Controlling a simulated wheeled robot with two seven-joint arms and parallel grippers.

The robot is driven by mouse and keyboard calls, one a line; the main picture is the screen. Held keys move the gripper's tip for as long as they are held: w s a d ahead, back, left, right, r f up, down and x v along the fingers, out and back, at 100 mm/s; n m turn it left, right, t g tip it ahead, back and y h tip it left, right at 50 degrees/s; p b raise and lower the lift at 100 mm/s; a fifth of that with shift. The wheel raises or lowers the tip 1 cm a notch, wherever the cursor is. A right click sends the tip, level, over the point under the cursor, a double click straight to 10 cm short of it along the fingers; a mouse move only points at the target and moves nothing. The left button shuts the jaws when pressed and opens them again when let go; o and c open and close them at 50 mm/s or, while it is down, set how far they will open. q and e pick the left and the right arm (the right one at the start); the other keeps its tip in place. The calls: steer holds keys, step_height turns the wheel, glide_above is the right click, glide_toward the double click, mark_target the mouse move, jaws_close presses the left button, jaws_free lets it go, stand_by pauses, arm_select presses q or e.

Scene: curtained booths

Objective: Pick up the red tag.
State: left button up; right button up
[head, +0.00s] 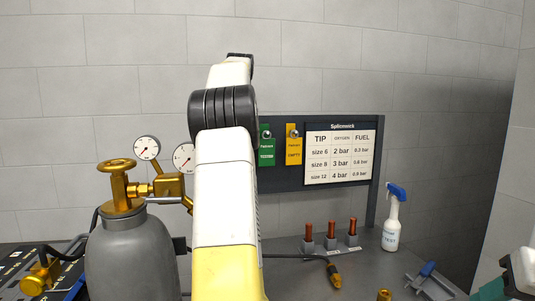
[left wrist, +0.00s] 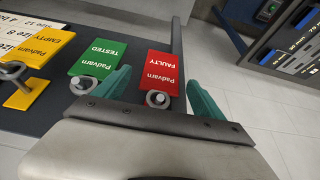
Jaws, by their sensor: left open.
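The red tag (left wrist: 161,68), marked FAULTY, hangs from a metal peg (left wrist: 158,98) on the dark board in the left wrist view, where the lettering appears upside down. My left gripper (left wrist: 159,80) is open, with one teal finger on each side of the red tag's peg end. I cannot tell whether either finger touches it. In the head view my left arm hides the red tag and the left gripper. My right gripper shows only partly at the lower right edge, with a teal finger (head: 490,290); its opening is cut off.
The green tag (head: 267,148) and yellow tag (head: 293,147) hang beside the red one. A gas cylinder (head: 130,255) with gauges stands at left.

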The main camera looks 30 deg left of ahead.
arm_select(q)
steer(key=x, duration=0.4)
steer(key=shift+s+f, duration=0.1)
steer(key=shift+f, duration=0.25)
steer(key=c, duration=1.4)
